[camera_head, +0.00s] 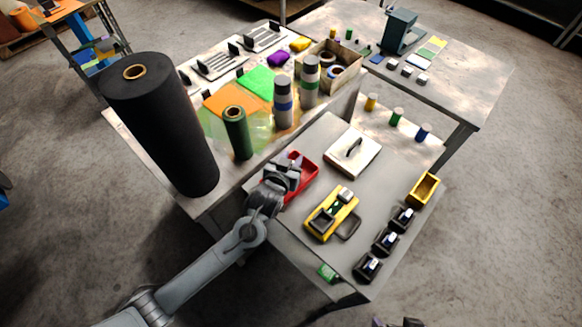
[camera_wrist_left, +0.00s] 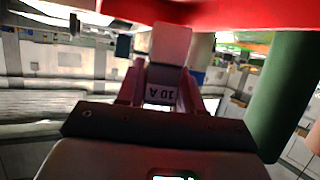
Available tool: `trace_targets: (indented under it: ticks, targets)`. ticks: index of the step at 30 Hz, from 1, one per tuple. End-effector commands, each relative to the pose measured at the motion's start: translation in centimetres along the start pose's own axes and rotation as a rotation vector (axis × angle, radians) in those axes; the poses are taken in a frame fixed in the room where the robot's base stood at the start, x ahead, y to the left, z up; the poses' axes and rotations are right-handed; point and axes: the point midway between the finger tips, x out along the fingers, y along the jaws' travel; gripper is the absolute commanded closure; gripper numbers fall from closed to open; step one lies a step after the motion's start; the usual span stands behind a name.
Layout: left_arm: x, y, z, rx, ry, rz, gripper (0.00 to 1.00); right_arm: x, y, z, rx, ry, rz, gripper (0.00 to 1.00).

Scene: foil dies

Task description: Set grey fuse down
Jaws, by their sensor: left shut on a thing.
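My left gripper (camera_head: 283,178) is over the near edge of the red tray (camera_head: 304,172) in the head view. In the left wrist view it is shut on the grey fuse (camera_wrist_left: 170,45), a pale block with "10 A" on its lower part (camera_wrist_left: 161,94). The red tray (camera_wrist_left: 230,14) fills the top of that view, close to the fuse; I cannot tell whether they touch. In the head view the gripper hides the fuse and part of the tray. Dark tips at the bottom edge of the head view may be my right gripper (camera_head: 396,322); its state is unclear.
A yellow device (camera_head: 320,222) and white lidded plate (camera_head: 352,152) lie right of the tray. Several black holders (camera_head: 386,241) and a yellow bin (camera_head: 415,190) line the right edge. A green roll (camera_head: 237,133) and large black roll (camera_head: 165,130) stand left, near my arm.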

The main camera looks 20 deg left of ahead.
Motion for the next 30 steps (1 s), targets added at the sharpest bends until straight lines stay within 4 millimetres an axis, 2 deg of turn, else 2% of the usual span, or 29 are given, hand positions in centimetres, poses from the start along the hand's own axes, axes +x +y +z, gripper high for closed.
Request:
trace_targets:
  ticks: [5, 13, 26, 27, 28, 30]
  targets:
    - [0.3, -0.2, 0.7, 0.001, -0.001, 0.000, 0.94, 0.1, 0.0, 0.0, 0.000, 0.000, 0.000, 0.00]
    - [1.5, -0.2, 3.6, 0.002, -0.001, -0.001, 0.94, 0.7, -0.1, 0.2, 0.004, 0.000, -0.002, 0.00]
    - [1.7, -0.1, 4.1, 0.000, -0.001, 0.000, 0.94, 0.7, -0.2, 0.2, 0.010, 0.001, -0.007, 0.00]
    - [1.7, -0.1, 4.1, 0.000, 0.000, 0.000, 0.60, 0.7, -0.2, 0.2, 0.010, 0.001, -0.007, 0.00]
    - [1.7, -0.1, 4.1, 0.000, 0.000, 0.000, 0.55, 0.7, -0.2, 0.2, 0.010, 0.001, -0.007, 0.00]
    - [1.7, -0.1, 4.1, 0.000, 0.000, 0.000, 0.54, 0.7, -0.2, 0.2, 0.010, 0.001, -0.007, 0.00]
